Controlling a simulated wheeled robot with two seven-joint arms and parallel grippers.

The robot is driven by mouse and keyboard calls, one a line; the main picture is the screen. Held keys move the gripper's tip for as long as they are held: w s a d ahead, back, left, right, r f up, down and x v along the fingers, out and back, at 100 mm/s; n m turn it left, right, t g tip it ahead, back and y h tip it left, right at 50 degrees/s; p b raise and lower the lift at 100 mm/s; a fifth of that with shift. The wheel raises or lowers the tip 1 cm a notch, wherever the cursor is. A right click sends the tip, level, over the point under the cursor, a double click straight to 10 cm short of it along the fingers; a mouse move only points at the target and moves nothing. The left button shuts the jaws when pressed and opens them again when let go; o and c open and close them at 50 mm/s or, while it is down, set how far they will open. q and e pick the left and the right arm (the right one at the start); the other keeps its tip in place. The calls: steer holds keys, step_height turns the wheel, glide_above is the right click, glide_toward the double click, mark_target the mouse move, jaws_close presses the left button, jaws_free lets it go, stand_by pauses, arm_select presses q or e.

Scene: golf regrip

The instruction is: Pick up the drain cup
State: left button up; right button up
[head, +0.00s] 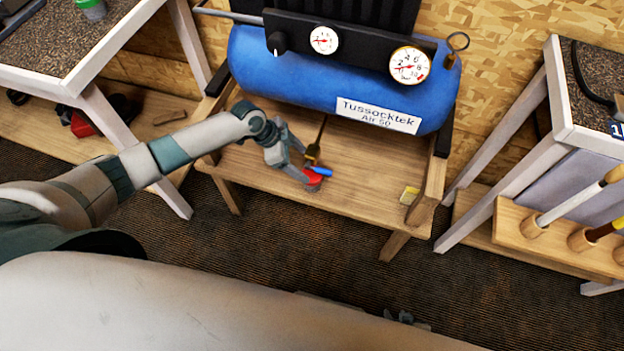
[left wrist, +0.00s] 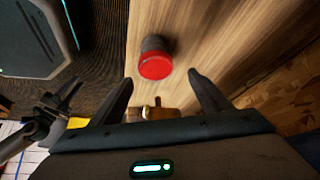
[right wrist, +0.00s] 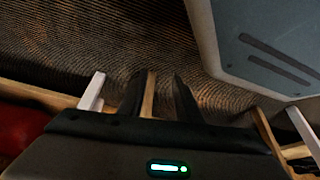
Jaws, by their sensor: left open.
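The drain cup, dark with a red face (left wrist: 156,67), lies ahead of and between the spread fingers of my left gripper (left wrist: 160,78) in the left wrist view. Both fingers stand apart from it in that picture. In the head view my left gripper (head: 298,172) is at the red cup (head: 314,186) near the bench's front edge and partly covers it. A blue handle (head: 322,171) shows right beside the cup. My right gripper (right wrist: 158,75) is open and empty over the floor; it shows small at the bottom of the head view (head: 405,317).
The blue compressor tank (head: 290,70) stands behind the cup on the wooden bench (head: 365,190). A brass fitting (head: 312,152) is just behind the cup. White-legged tables stand on both sides.

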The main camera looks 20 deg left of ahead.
arm_select(q)
steer(key=shift+f, duration=0.1)
steer(key=shift+d+f, duration=0.2)
steer(key=shift+f, duration=0.05)
steer(key=x, duration=0.3)
steer(key=shift+s+d+f+p, duration=0.25)
steer(key=shift+f+p, duration=0.1)
steer(key=shift+f, duration=0.05)
steer(key=shift+d+f, duration=0.1)
steer(key=shift+f, duration=0.2)
arm_select(e)
steer(key=shift+w+a+r, duration=0.35)
steer(key=shift+w+a, duration=0.15)
steer(key=shift+a, duration=0.2)
arm_select(q)
steer(key=c, duration=1.4)
steer(key=shift+c, duration=0.7)
arm_select(e)
steer(key=shift+s+d+f, duration=0.1)
steer(key=shift+s+f, duration=0.05)
steer(key=shift+s, duration=0.45)
